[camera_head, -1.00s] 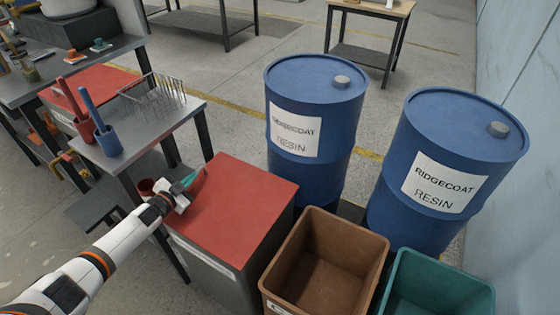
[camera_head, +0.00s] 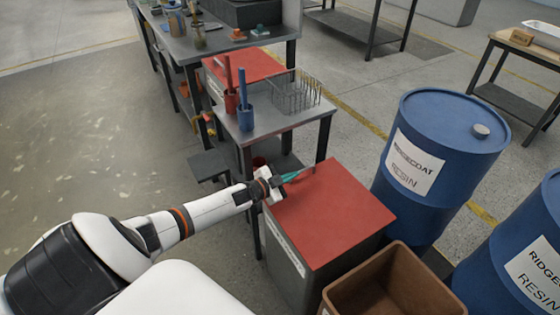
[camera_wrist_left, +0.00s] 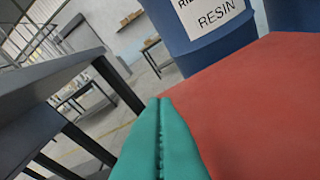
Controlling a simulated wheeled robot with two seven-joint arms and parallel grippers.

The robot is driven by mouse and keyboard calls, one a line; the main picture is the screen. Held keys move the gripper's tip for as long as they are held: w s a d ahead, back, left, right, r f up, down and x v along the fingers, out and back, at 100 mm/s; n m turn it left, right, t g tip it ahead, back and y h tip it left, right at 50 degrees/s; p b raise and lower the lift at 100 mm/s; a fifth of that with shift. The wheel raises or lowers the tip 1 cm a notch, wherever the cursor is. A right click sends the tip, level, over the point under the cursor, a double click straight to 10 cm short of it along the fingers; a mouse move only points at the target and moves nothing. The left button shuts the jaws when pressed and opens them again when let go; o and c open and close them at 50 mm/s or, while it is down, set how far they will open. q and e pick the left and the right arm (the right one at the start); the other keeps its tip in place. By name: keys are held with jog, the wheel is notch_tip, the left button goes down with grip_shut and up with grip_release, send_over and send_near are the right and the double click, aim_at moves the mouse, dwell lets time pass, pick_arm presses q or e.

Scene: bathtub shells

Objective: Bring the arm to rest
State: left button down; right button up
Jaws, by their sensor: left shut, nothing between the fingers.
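My left arm (camera_head: 205,211) comes in from the left in the head view, stretched out toward the red-topped cabinet. My left gripper (camera_head: 298,174) has teal fingers and is shut and empty. It is at the left edge of the red top (camera_head: 335,213); I cannot tell whether it touches it. In the left wrist view the two teal fingers (camera_wrist_left: 160,140) lie pressed together with nothing between them, and the red top (camera_wrist_left: 255,105) fills the right side. My right gripper is not in view.
A small grey table (camera_head: 268,128) with a red cup (camera_head: 231,103), blue cup (camera_head: 246,117) and wire rack (camera_head: 295,92) stands just beyond the gripper. Blue resin drums (camera_head: 440,165) and a brown bin (camera_head: 395,285) stand at right. The floor at left (camera_head: 80,150) is clear.

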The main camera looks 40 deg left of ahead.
pick_arm(q)
jog(key=shift+v, duration=2.2)
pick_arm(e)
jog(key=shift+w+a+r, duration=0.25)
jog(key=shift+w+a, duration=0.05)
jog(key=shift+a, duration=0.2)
